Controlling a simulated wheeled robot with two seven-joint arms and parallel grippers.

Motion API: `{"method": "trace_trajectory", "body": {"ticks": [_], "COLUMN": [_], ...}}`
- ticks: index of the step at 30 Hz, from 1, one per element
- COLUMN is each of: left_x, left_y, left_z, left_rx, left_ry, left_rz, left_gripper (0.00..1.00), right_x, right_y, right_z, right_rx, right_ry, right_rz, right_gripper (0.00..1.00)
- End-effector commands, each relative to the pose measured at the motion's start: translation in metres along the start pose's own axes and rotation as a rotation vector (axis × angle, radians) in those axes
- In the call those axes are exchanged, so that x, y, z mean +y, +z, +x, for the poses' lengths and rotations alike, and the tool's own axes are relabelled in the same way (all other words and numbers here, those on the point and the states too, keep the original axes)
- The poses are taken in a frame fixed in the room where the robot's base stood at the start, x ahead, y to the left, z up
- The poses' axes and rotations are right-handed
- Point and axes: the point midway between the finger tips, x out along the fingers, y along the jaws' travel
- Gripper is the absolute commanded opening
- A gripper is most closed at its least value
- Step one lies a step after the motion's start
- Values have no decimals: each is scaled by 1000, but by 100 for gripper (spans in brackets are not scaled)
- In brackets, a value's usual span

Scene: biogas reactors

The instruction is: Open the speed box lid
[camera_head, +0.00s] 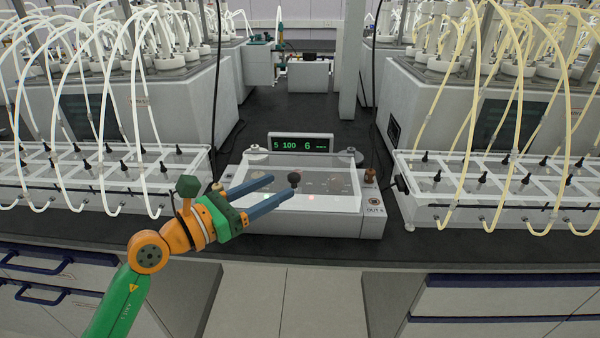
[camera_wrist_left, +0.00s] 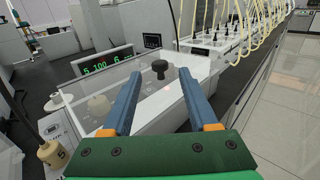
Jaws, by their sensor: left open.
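The speed box (camera_head: 330,228) is a white box on the dark bench with a see-through lid (camera_head: 330,183) lying flat and shut on top. I cannot tell the exact gap. My right gripper is not in view.
A display (camera_head: 300,144) with green digits stands behind the box. White racks with tubes flank it at left (camera_head: 110,175) and right (camera_head: 490,185). A brown-topped piece (camera_head: 370,175) sits at the box's right edge. Drawers are below the bench front.

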Motion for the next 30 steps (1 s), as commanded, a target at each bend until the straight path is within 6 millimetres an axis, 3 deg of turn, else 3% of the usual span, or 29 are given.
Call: {"method": "trace_trajectory", "body": {"ticks": [9,18,25,30], "left_x": [-1,-1,-1,-1], "left_y": [2,0,0,0], "left_z": [58,64,64,64], "left_rx": [-1,0,0,0], "left_ry": [-2,-1,-1,-1], "left_rz": [-4,-2,-2,-2], "left_gripper": [60,60,0,0], "right_x": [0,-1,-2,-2], "right_y": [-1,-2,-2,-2], "right_z": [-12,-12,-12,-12], "right_rx": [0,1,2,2], "right_ry": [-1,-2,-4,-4], "right_rz": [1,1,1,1], "right_gripper": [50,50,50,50]}}
